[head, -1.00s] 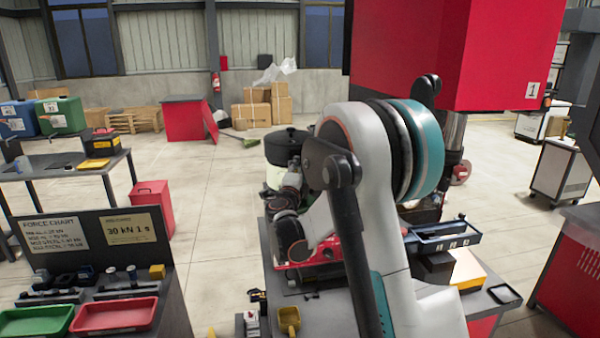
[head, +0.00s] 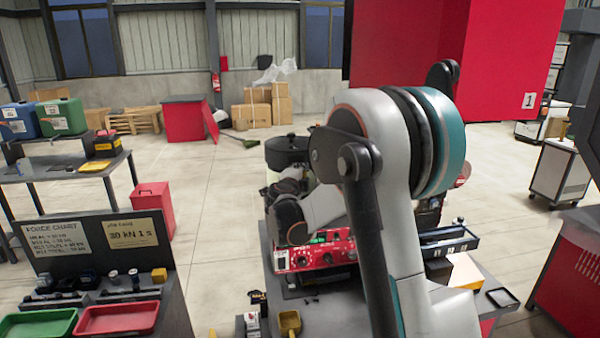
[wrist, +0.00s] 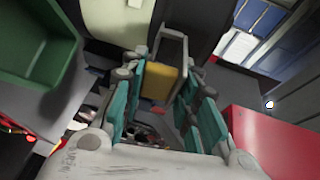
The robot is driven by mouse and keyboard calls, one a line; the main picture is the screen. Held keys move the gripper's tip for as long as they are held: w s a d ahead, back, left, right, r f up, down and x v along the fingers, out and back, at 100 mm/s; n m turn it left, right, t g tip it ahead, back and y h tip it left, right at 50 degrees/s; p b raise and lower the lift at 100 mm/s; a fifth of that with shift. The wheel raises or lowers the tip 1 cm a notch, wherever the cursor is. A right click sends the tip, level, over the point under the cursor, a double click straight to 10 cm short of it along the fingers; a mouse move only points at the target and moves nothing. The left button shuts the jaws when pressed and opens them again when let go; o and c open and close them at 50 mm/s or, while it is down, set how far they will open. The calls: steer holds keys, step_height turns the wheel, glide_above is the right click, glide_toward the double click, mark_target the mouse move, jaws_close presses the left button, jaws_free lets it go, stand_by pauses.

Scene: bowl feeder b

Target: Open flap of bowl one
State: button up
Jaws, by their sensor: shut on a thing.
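A dark round bowl (head: 288,150) stands behind the bench in the head view, left of my arm. I cannot tell whether it is bowl one, and its flap cannot be made out there. In the wrist view, the teal fingers of my gripper (wrist: 160,88) are closed around a yellow piece (wrist: 158,84). A grey loop-shaped frame (wrist: 174,36) rises just beyond the yellow piece and seems joined to it. Whether this is the flap is unclear. My arm hides the fingertips in the head view.
A red control panel (head: 325,256) stands on the bench below my wrist. A dark blue tray (head: 448,240) lies right of my arm. A large red housing marked 1 (head: 500,60) hangs at upper right. A green bin (wrist: 38,52) fills the wrist view's upper left. Open floor lies left of the bench.

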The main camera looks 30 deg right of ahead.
steer(key=shift+r+g+y+p, duration=0.15)
steer(key=shift+g+y+p, duration=0.25)
steer(key=o, duration=0.8)
steer(key=shift+o, duration=0.8)
steer(key=shift+w+d, duration=0.1)
steer(key=shift+w, duration=0.05)
steer(key=v, duration=1.2)
